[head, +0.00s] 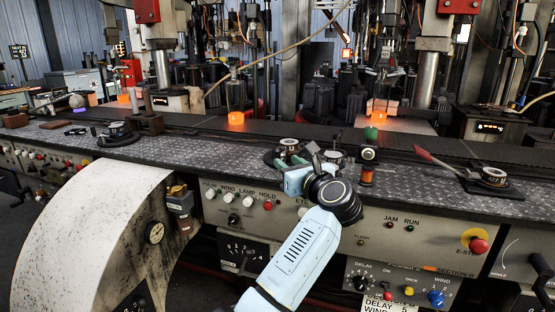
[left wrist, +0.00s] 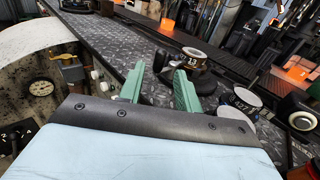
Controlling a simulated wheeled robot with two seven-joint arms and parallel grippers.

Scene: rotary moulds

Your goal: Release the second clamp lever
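My left gripper (head: 290,164) is over the patterned metal bench in the middle of the head view. In the left wrist view its two green fingers (left wrist: 160,80) are apart with nothing visible between them. A round dark clamp with a white-marked ring (head: 290,147) is just behind the gripper; it also shows beyond the fingers in the wrist view (left wrist: 193,58). I cannot make out its lever; the gripper hides part of that spot. A clamp lever with a red handle (head: 436,160) rises leftward from another round clamp (head: 494,176) at the right. My right gripper is not in view.
Another numbered dark ring (left wrist: 240,100) stands close to the right finger. A copper-coloured spool (head: 367,174) is right of my wrist. Glowing orange blocks (head: 236,118) are behind the bench. A panel with a red emergency knob (head: 479,246) faces the front.

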